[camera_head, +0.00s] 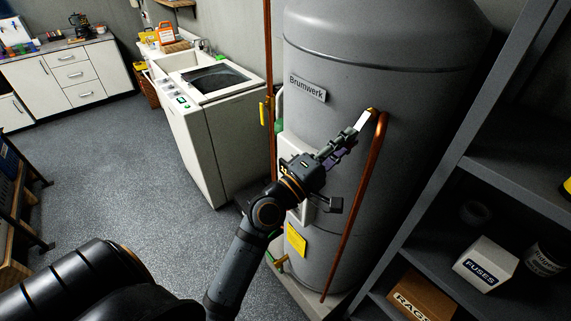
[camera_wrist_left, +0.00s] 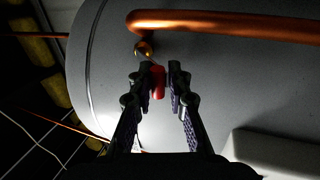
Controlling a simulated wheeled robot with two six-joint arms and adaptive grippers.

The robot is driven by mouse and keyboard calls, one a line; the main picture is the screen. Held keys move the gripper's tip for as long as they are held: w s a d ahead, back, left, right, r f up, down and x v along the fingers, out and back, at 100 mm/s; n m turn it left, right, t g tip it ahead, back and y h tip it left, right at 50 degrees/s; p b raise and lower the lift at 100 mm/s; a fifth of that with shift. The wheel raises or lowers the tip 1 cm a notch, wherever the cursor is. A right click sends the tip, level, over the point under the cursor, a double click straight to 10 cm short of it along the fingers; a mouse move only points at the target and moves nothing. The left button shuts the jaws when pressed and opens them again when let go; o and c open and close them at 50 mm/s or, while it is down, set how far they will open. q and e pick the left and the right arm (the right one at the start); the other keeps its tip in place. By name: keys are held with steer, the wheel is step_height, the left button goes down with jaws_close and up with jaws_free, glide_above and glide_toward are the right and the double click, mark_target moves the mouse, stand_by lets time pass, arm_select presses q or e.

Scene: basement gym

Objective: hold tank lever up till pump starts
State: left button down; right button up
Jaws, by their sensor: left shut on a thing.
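The grey tank (camera_head: 400,60) with a "Brumwerk" plate stands right of centre in the head view. My left gripper (camera_head: 349,134) reaches up to its front, near the top bend of a copper pipe (camera_head: 376,140). In the wrist view my left gripper (camera_wrist_left: 160,72) is shut on the red grip of the tank lever (camera_wrist_left: 158,84), which sits between its fingers. The lever's thin shank runs to a brass fitting (camera_wrist_left: 144,48) beside the copper pipe (camera_wrist_left: 225,25). The fingers partly hide the grip, and I cannot tell the lever's angle. My right gripper is out of view.
A dark shelf (camera_head: 440,195) with a "FUSES" box (camera_head: 485,264) and a "RAGS" box (camera_head: 421,297) stands close on the right. A white washing machine (camera_head: 205,130) stands left of the tank. The floor (camera_head: 110,180) at left is open.

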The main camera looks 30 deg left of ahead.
arm_select(q)
steer(key=shift+w+d+f, duration=0.15)
steer(key=shift+w+f, duration=0.1)
steer(key=shift+f, duration=0.3)
steer(key=shift+w+d+f+b, duration=0.15)
steer(key=shift+w+f+b, duration=0.25)
steer(key=shift+w+b, duration=0.15)
steer(key=shift+w+d, duration=0.15)
steer(key=shift+w, duration=0.2)
steer(key=shift+w+d+f, duration=0.1)
steer(key=shift+w+f, duration=0.05)
steer(key=shift+w, duration=0.05)
steer(key=shift+b, duration=0.4)
steer(key=shift+r, duration=0.2)
